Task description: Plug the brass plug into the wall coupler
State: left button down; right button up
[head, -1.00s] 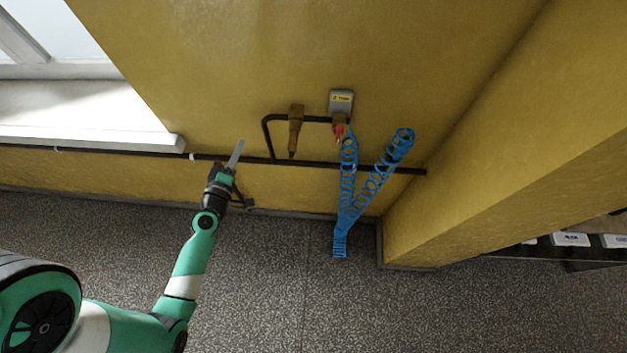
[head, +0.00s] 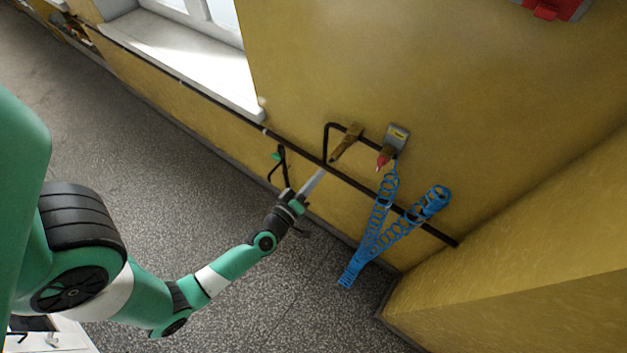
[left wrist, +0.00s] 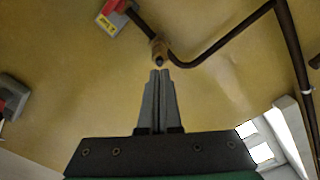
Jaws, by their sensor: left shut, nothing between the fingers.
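A brass fitting (head: 346,142), which looks like the wall coupler, sits on the dark pipe by the yellow wall and points downward. The left wrist view shows this brass fitting (left wrist: 160,50) nearly end-on, just beyond my fingertips. A grey box (head: 398,136) with a yellow label is on the wall to its right. Under it is a brass and red piece (head: 383,160) at the top of the blue coiled hose (head: 378,215); I cannot tell plug from holder there. My left gripper (head: 318,178) is shut and empty, just below the brass fitting. My right gripper is not in view.
A dark horizontal pipe (head: 400,208) runs low along the wall, behind the hose. A yellow wall block (head: 510,250) juts out at right. A window sill (head: 190,60) is at upper left. The speckled floor (head: 270,310) is clear.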

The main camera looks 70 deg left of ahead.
aim_at(333, 160)
pick_arm(q)
jog(key=shift+x, duration=2.25)
jog(key=shift+w+a+f, duration=0.1)
jog(key=shift+w+a, duration=0.1)
jog(key=shift+w, duration=0.1)
jog(key=shift+s+d, duration=0.3)
jog(key=shift+v, duration=0.9)
jog(key=p+v, duration=0.1)
jog(key=v, duration=1)
jog(key=shift+s+d, duration=0.15)
jog(key=shift+s, duration=0.2)
